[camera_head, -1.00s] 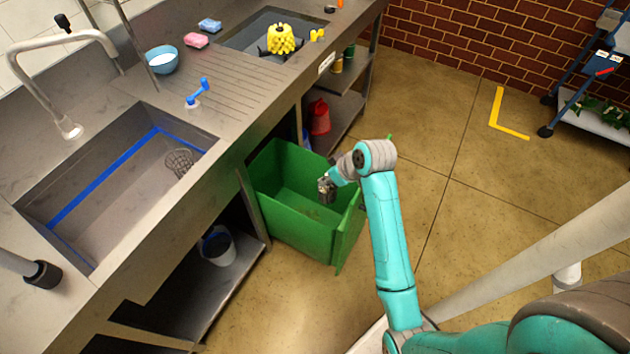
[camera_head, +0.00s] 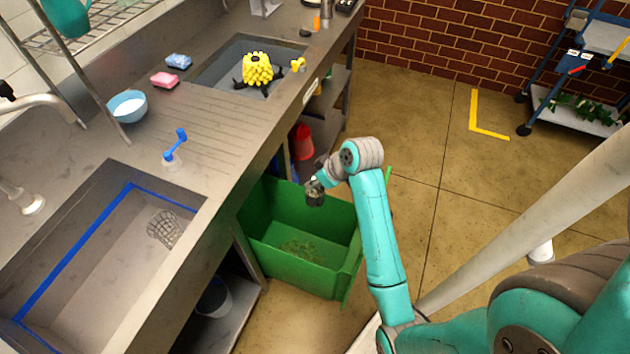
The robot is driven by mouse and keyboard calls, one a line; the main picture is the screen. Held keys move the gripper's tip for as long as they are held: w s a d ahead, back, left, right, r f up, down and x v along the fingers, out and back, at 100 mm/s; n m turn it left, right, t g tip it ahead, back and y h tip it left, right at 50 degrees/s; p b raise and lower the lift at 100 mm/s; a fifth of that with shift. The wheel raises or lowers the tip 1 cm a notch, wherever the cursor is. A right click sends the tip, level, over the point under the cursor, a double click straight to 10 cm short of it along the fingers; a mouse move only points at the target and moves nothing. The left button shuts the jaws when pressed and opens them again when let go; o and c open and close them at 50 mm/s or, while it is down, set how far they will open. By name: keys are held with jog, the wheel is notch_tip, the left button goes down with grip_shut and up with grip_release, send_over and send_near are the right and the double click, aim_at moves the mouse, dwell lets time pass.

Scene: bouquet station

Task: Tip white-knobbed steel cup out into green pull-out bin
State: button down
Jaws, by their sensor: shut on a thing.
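The green pull-out bin (camera_head: 300,270) stands out from under the steel counter, open at the top. Some greenish-brown matter (camera_head: 303,250) lies on its floor. My gripper (camera_head: 314,190) is over the bin, near its far right part. It is shut on a small dark metal cup (camera_head: 315,199), which I take to be the steel cup. The cup looks about upright, above the bin's rim level. Its white knob and its inside cannot be made out at this size.
Left of the bin is the counter (camera_head: 215,120) with a sink holding a wire basket (camera_head: 163,228). A blue-handled tool (camera_head: 175,146), a blue bowl (camera_head: 127,106) and sponges (camera_head: 165,79) stand on it. A blue cart (camera_head: 575,90) is at the far right.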

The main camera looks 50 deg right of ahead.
jog(key=shift+w+a+f+n+g+h, duration=0.15)
jog(key=shift+a+g+h, duration=0.15)
jog(key=shift+h, duration=0.25)
jog(key=shift+w+a+r+n+g+h, duration=0.15)
jog(key=shift+a+g+h, duration=0.15)
jog(key=shift+h, duration=0.25)
jog(key=h, duration=0.1)
jog(key=a+g+h, duration=0.1)
jog(key=f+n+h, duration=0.1)
jog(key=h, duration=0.1)
jog(key=shift+w+a+g, duration=0.2)
jog(key=shift+w+g, duration=0.1)
jog(key=shift+g, duration=0.1)
jog(key=shift+w+a+f+n+g+h, duration=0.15)
jog(key=shift+f+n+g+h, duration=0.5)
jog(key=shift+h, duration=1.5)
jog(key=shift+a+f+n+g+h, duration=0.25)
jog(key=shift+f+n+h, duration=0.7)
jog(key=shift+h, duration=1.25)
jog(key=shift+w+a+f+n+g+h, duration=0.1)
jog(key=shift+f+n+g+h, duration=0.55)
jog(key=shift+h, duration=1.5)
jog(key=shift+f, duration=0.1)
jog(key=shift+d, duration=0.1)
